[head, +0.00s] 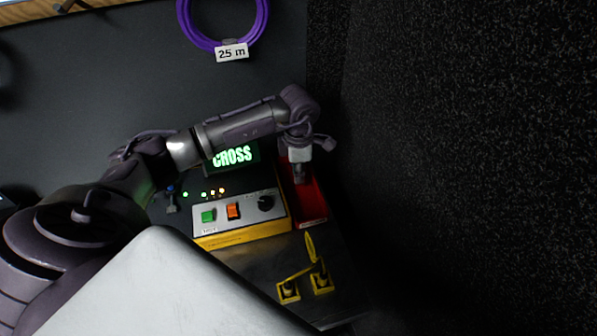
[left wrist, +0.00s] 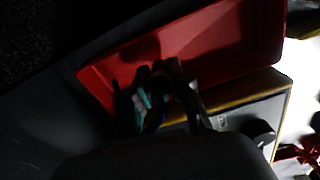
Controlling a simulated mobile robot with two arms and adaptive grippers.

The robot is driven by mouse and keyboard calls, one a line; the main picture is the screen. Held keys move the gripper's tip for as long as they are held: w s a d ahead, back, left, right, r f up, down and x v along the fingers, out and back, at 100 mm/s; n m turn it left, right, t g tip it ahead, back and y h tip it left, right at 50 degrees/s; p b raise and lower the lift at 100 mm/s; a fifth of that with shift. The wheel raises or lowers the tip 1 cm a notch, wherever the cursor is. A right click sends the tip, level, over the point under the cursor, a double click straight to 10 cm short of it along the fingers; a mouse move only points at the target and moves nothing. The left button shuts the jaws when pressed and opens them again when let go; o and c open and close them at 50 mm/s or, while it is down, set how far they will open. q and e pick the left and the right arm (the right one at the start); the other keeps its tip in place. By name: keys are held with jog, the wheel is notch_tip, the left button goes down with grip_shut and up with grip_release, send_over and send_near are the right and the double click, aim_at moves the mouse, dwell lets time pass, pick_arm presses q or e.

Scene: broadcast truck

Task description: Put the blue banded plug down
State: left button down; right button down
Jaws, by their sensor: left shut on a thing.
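My left gripper (head: 301,178) points down over the red tray (head: 313,216) in the head view. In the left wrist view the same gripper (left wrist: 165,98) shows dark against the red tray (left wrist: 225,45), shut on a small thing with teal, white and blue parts. I take this thing to be the blue banded plug (left wrist: 142,101); it is mostly hidden by the fingers and shadow. In the head view the plug cannot be made out. I cannot tell whether it touches the tray. My right gripper is not in view.
A yellow-edged tester box (head: 240,226) with green and orange switches and a knob stands left of the tray. A lit "CROSS" display (head: 232,156) is behind it. Yellow fittings (head: 289,291) stand in front. A purple cable coil (head: 186,30) hangs behind. A dark speckled wall (head: 460,150) is at right.

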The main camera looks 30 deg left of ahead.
pick_arm(q)
jog(key=shift+f, duration=0.35)
jog(key=shift+f, duration=0.1)
jog(key=shift+f+b, duration=0.15)
jog(key=shift+b, duration=0.15)
jog(key=c, duration=1.3)
grip_release()
jog(key=shift+o, duration=1.2)
